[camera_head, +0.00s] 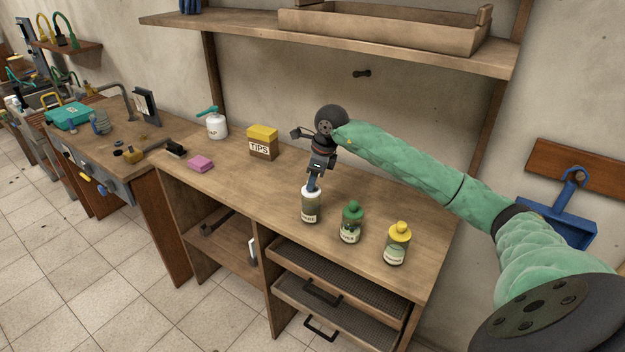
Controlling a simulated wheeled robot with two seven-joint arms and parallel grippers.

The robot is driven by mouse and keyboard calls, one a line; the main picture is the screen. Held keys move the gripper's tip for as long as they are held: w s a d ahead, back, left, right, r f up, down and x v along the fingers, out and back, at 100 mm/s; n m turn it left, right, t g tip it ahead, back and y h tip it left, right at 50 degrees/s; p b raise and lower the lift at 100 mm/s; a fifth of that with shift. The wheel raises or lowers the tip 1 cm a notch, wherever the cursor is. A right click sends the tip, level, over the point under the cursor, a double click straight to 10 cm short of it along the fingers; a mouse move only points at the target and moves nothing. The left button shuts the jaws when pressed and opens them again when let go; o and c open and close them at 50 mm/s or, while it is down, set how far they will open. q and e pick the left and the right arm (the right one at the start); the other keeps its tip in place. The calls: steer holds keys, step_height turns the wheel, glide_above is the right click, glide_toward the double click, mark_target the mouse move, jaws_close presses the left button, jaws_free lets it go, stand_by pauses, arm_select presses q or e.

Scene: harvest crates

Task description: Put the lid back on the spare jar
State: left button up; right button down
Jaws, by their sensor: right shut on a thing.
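My right gripper (313,186) points down over the leftmost of three small jars near the bench's front edge. It is shut on a white lid (312,192), which is at the mouth of that jar (311,208). I cannot tell whether the lid is fully seated or just resting there. This jar is upright, with dark contents and a pale label too small to read surely; it seems to be the spare jar. My left gripper is not in view.
A green-lidded jar (351,224) and a yellow-lidded jar (397,244) stand to the right. A TIPS box (262,147), a white soap pot (217,128) and a pink sponge (201,163) are further left. A shelf (350,45) hangs above. The bench's middle left is clear.

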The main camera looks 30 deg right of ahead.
steer(key=shift+b, duration=0.75)
stand_by(1.2)
steer(key=shift+f+b, duration=0.2)
steer(key=shift+b, duration=0.65)
stand_by(1.0)
stand_by(0.4)
steer(key=c, duration=0.7)
jaws_free()
steer(key=shift+r, duration=0.2)
steer(key=shift+r+p, duration=0.85)
steer(key=shift+r, duration=2.5)
steer(key=shift+c, duration=0.3)
jaws_close()
